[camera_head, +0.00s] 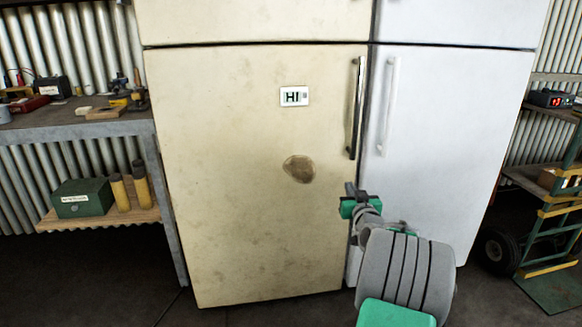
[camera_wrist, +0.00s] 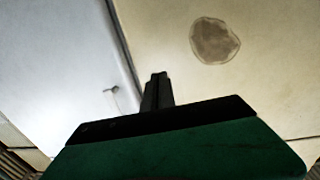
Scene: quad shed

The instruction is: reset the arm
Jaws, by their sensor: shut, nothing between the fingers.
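My gripper (camera_head: 350,188) is in front of the lower part of two refrigerators, near the gap between their doors. Its fingers are shut with nothing between them. In the wrist view the closed fingers (camera_wrist: 157,90) stand up over the dark and green gripper body. My arm reaches in from the bottom right of the head view and hides part of the white refrigerator (camera_head: 445,150). The cream refrigerator (camera_head: 230,200) is on the left, with a brown patch (camera_head: 299,168) on its door. The patch also shows in the wrist view (camera_wrist: 214,41). Both doors look closed.
A dark handle (camera_head: 356,108) is on the cream door and a pale handle (camera_head: 387,105) on the white door. A shelf unit (camera_head: 75,130) with a green box (camera_head: 82,198) stands at left. A hand truck (camera_head: 550,240) stands at right. Dark floor shows in front.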

